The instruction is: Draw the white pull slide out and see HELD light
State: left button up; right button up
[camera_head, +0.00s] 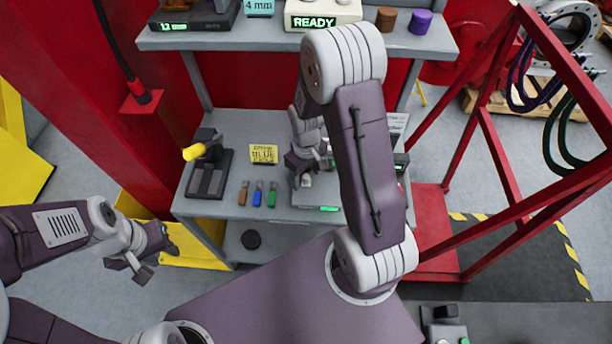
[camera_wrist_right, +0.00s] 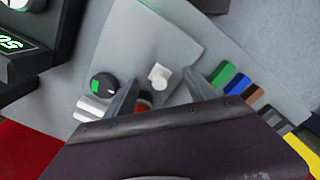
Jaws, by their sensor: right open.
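The white pull slide appears as a small white knob (camera_wrist_right: 158,76) on a grey panel in the right wrist view. It also shows as a pale spot (camera_head: 306,182) below my right gripper in the head view. My right gripper (camera_wrist_right: 162,92) is open, its two fingers on either side of the knob in the picture; contact cannot be told. In the head view my right gripper (camera_head: 300,170) hangs over the bench device. A green lit strip (camera_head: 330,209) glows on the device's front; its text is unreadable. My left gripper (camera_head: 158,264) is open and empty, left of the bench.
The grey bench (camera_head: 225,215) carries a black fixture with a yellow handle (camera_head: 194,152), a yellow sign (camera_head: 263,154) and brown, blue and green pieces (camera_head: 257,195). A black dial (camera_wrist_right: 103,86) sits beside the knob. A READY display (camera_head: 313,22) stands on the upper shelf. A red frame (camera_head: 480,130) stands right.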

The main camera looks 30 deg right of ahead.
notch_tip(320, 180, up, 8)
jog(key=shift+r, duration=0.1)
jog(key=s+a+m+t, duration=0.1)
jog(key=s+a+m, duration=0.1)
jog(key=s+a, duration=0.3)
jog(key=s+r, duration=0.1)
jog(key=s, duration=0.2)
jog(key=shift+m, duration=0.4)
jog(key=shift+s, duration=0.3)
jog(key=shift+w, duration=0.15)
